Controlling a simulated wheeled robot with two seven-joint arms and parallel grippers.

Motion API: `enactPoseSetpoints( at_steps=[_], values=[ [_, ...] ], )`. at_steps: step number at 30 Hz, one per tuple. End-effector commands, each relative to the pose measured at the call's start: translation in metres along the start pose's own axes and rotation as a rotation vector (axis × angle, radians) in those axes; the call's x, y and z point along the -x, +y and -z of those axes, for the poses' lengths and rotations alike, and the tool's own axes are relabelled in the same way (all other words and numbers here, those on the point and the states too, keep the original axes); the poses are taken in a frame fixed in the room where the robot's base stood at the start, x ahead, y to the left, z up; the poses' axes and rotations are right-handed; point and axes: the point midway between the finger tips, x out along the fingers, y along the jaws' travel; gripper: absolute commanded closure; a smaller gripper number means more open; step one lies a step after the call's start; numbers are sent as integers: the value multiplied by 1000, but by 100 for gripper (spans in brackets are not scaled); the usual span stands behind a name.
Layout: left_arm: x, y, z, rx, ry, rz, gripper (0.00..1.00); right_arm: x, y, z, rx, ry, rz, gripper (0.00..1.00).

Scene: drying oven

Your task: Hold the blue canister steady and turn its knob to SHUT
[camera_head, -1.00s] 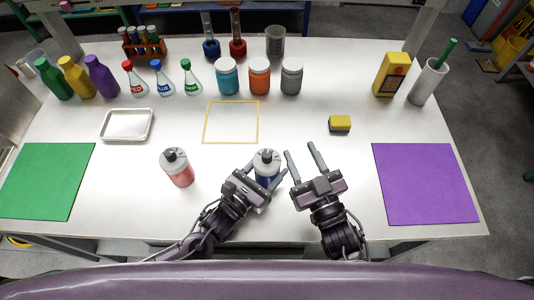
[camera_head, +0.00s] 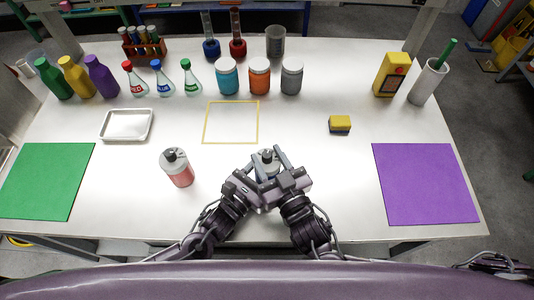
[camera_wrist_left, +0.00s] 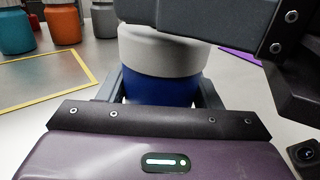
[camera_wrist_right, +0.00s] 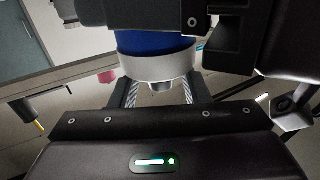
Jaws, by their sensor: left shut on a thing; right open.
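The blue canister (camera_head: 266,157), with a white-grey top, stands upright at the front middle of the table. In the left wrist view its blue body (camera_wrist_left: 160,90) sits between the fingers. My left gripper (camera_head: 262,177) is shut on the body from the left. My right gripper (camera_head: 275,163) is open at the canister's top, from the right. In the right wrist view, which looks inverted, a small knob (camera_wrist_right: 161,86) shows on the white cap (camera_wrist_right: 155,68), between the open fingers. The knob's setting cannot be read.
A similar red canister (camera_head: 178,168) stands to the left. A yellow frame outline (camera_head: 231,142) lies behind, with a sponge (camera_head: 340,124) to its right. Jars and bottles line the back. Green (camera_head: 45,180) and purple (camera_head: 425,184) mats lie at the sides.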

Motion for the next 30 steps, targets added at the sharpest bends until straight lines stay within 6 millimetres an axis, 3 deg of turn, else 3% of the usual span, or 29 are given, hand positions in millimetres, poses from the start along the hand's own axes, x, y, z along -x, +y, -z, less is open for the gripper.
enactPoseSetpoints(
  at_steps=[4, 13, 22, 30],
  values=[
    [0, 0, 1, -1, 2, -1, 67, -10, 0, 0, 0, 0, 0, 58],
    [0, 1, 1, -1, 2, -1, 67, -11, 0, 0, -1, -1, 0, 59],
    [0, 1, 1, -1, 2, -1, 67, -11, 0, 0, 0, -1, 0, 98],
    [0, 1, 1, -1, 2, -1, 67, -11, 2, 0, 4, 0, 76, 100]
  ],
)
